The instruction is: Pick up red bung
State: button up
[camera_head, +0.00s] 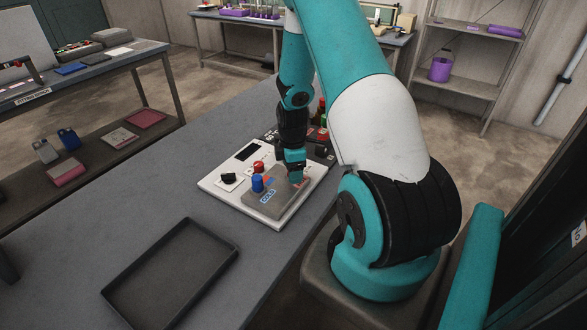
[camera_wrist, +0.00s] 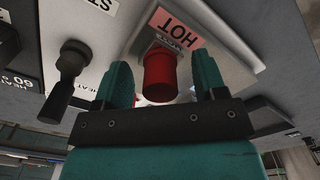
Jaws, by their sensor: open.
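The red bung (camera_wrist: 160,78) is a short red cylinder in the wrist view, seated by a pink HOT label (camera_wrist: 175,25). My gripper (camera_wrist: 162,62) is open, with one teal finger on each side of the bung. Gaps show between the bung and both fingers. In the head view my gripper (camera_head: 296,173) is low over the HOT side of a grey block (camera_head: 275,202), and it hides the red bung there.
A blue bung (camera_head: 257,184) stands at the COLD label on the same block. The white panel (camera_head: 214,184) also carries a black knob (camera_head: 228,178) and a red knob-like part (camera_head: 258,167). An empty dark tray (camera_head: 229,262) lies nearer on the bench.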

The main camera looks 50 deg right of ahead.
jog(key=c, duration=1)
notch_tip(320, 180, up, 20)
jog(key=b, duration=0.3)
